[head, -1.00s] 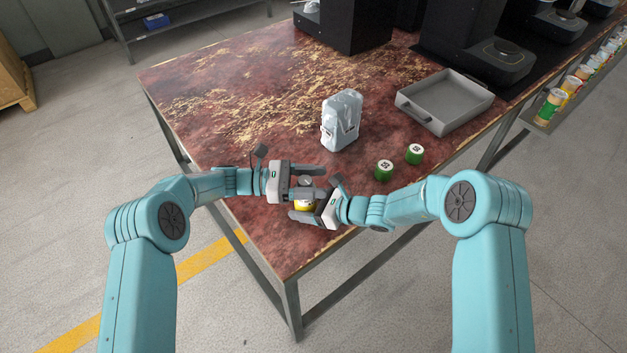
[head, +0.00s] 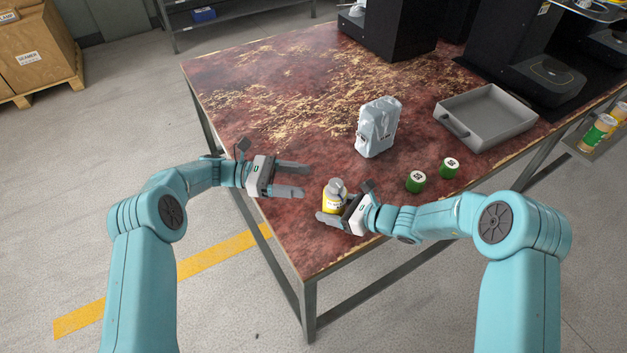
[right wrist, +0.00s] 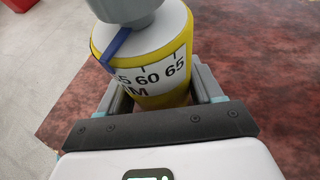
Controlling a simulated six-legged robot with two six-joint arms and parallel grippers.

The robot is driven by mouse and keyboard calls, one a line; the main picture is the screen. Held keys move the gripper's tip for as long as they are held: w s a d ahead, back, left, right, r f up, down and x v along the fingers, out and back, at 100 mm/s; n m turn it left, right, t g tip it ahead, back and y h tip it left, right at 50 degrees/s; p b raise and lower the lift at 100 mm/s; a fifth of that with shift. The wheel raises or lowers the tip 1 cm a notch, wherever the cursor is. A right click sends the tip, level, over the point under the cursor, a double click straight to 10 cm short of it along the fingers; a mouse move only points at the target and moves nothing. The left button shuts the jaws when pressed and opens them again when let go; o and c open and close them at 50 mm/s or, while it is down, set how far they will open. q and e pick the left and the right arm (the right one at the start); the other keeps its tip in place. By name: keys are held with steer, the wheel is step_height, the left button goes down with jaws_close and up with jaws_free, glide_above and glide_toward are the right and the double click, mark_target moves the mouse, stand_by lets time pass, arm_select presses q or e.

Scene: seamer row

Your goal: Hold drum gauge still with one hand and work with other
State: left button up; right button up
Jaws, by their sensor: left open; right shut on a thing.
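The drum gauge (head: 333,201) is a yellow drum with a grey top, near the front edge of the table. The right wrist view shows the gauge (right wrist: 160,75) close up, with a white scale reading 60 and 65, a blue pointer and a grey knob. My right gripper (head: 332,212) is shut on the gauge's yellow body; its fingers flank the drum. My left gripper (head: 298,180) is open and empty, left of the gauge and apart from it. The gauge's lower part is hidden by the right gripper.
A silvery pouch-like item (head: 377,127) stands behind the gauge. Two green cylinders with white tops, one nearer (head: 415,181) and one farther (head: 449,168), stand to the right. A grey tray (head: 487,117) lies beyond them. The table (head: 262,110) is clear at the left.

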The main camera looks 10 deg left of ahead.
stand_by(0.4)
steer(key=o, duration=1.2)
